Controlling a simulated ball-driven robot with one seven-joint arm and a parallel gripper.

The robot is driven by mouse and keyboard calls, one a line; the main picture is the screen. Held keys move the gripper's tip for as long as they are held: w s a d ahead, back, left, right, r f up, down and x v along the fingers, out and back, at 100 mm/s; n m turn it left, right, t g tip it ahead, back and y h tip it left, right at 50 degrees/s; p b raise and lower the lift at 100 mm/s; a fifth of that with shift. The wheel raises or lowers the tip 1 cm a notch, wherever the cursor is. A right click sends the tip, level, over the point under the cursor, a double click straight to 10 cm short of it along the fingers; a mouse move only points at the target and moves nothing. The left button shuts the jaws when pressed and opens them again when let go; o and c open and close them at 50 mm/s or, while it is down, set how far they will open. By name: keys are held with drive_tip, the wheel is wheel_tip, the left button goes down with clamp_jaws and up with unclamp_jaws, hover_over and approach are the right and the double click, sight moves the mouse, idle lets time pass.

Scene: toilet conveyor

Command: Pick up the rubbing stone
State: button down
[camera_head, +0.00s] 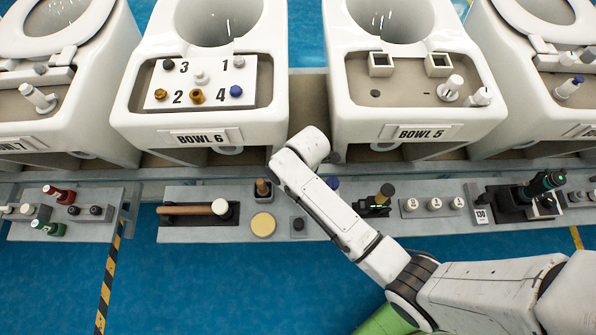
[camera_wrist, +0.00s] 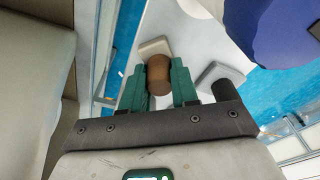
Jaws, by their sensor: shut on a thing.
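A short brown cylinder (camera_wrist: 159,76), which I take for the rubbing stone, sits between the green fingers of my gripper (camera_wrist: 159,84) in the wrist view. The fingers are shut on its sides. A beige square block (camera_wrist: 155,47) shows just beyond it; I cannot tell whether the two touch. In the head view a brown upright piece (camera_head: 262,187) stands at a grey square holder on the tray, near the end of my arm. I cannot tell for sure that it is the same piece. My fingers are hidden in the head view.
The grey conveyor tray holds a wooden-handled tool (camera_head: 195,209), a yellow disc (camera_head: 263,225), a black knob (camera_head: 298,224) and a dark brown-topped piece (camera_head: 384,194). White toilet bowls stand behind, among them BOWL 6 (camera_head: 207,136) and BOWL 5 (camera_head: 419,132). A large blue object (camera_wrist: 270,32) is at the wrist view's upper right.

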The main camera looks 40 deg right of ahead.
drive_tip(key=shift+r, duration=0.1)
drive_tip(key=shift+r, duration=0.55)
drive_tip(key=s+d+r+p, duration=0.1)
drive_tip(key=s+d+r, duration=0.1)
drive_tip(key=s+r, duration=0.9)
drive_tip(key=s, duration=0.2)
drive_tip(key=shift+s+r, duration=0.35)
drive_tip(key=shift+s, duration=0.05)
drive_tip(key=shift+d, duration=0.1)
drive_tip(key=c, duration=1.4)
unclamp_jaws()
drive_tip(key=c, duration=0.4)
drive_tip(key=shift+f, duration=0.1)
